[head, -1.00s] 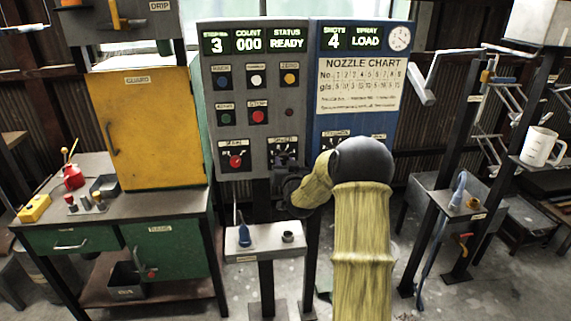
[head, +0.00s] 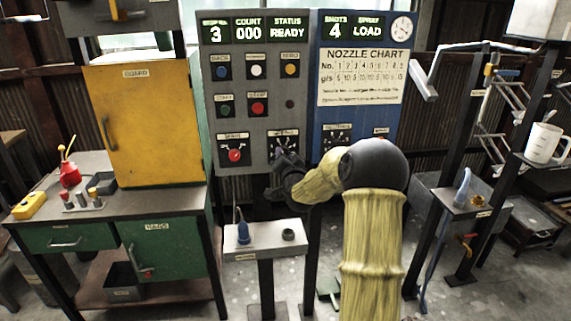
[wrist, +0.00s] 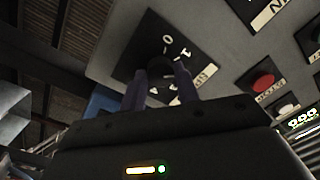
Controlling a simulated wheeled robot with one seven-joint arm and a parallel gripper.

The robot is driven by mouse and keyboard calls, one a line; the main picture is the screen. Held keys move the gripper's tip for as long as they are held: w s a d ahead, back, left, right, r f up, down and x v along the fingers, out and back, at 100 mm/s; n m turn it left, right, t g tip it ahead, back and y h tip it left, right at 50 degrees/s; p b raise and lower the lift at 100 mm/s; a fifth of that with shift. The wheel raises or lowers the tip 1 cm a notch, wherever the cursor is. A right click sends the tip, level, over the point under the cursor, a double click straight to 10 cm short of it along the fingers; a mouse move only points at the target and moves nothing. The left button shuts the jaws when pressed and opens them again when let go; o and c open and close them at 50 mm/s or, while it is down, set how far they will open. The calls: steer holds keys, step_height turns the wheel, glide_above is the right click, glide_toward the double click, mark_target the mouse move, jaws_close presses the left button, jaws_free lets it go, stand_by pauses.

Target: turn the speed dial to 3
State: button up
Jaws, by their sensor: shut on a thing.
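The speed dial (head: 284,139) is the right one of two dials at the bottom of the grey control panel (head: 268,92). In the wrist view its black plate (wrist: 150,50) shows white marks, with 0 and 1 readable. My gripper (wrist: 163,76) is at this dial, its two dark fingers shut on the knob (wrist: 160,66). In the head view my gripper (head: 285,160) covers the lower part of the dial. The knob's pointer is hidden, so I cannot tell the setting.
A red-knobbed dial (head: 234,153) sits just left, with buttons above. The blue nozzle chart panel (head: 361,60) adjoins on the right. A small grey stand (head: 265,240) is below my gripper. The yellow guard cabinet (head: 150,120) stands at left.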

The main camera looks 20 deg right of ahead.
steer(key=m+h+b, duration=0.1)
steer(key=m+b, duration=0.5)
steer(key=m, duration=0.6)
steer(key=shift+b, duration=0.4)
steer(key=shift+a, duration=0.1)
steer(key=o, duration=1)
steer(key=shift+s, duration=0.15)
steer(key=v, duration=1.7)
steer(key=shift+a+f, duration=0.1)
